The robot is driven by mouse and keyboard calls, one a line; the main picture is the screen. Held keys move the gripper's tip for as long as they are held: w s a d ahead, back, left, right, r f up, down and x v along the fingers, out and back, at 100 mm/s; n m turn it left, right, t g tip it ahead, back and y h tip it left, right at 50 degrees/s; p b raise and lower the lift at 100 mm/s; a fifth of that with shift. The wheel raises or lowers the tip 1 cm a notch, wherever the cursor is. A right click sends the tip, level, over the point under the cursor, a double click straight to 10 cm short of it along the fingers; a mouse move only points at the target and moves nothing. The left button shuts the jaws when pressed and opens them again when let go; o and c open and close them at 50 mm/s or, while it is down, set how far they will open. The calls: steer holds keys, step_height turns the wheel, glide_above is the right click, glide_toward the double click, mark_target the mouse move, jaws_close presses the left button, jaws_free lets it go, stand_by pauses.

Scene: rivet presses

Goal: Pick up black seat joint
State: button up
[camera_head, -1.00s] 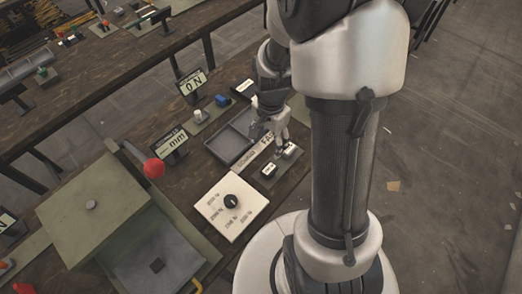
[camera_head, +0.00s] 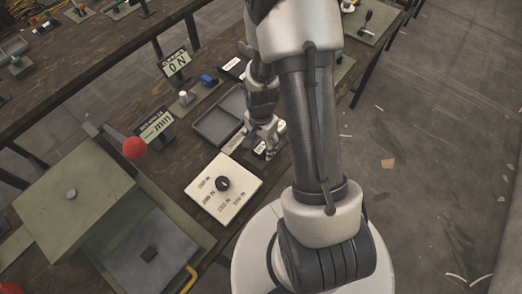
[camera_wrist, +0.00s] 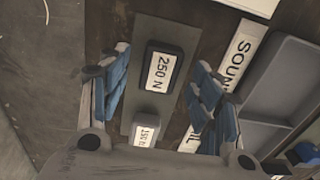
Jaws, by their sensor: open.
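A black seat joint (camera_wrist: 163,70) with a white label reading 250 N sits on a flat grey-green plate (camera_wrist: 148,35) in the wrist view. A grey block (camera_wrist: 146,128) with a label that seems to read 155 N sits on the same plate, nearer my wrist. My gripper (camera_wrist: 161,60) is open and empty, with one blue-padded finger on each side of the black joint and gaps between. In the head view my gripper (camera_head: 262,142) is low over the bench, and its fingers partly hide the blocks.
A grey tray (camera_wrist: 285,75) and a white lettered strip (camera_wrist: 243,50) lie right of the plate. In the head view, a white dial panel (camera_head: 222,205) and a green press (camera_head: 75,190) with a red knob (camera_head: 135,148) stand nearby. The floor right of the bench looks open.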

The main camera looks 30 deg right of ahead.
steer(key=shift+f, duration=0.4)
steer(key=shift+c, duration=0.5)
steer(key=c, duration=1)
steer(key=shift+r, duration=0.15)
steer(key=shift+c, duration=0.2)
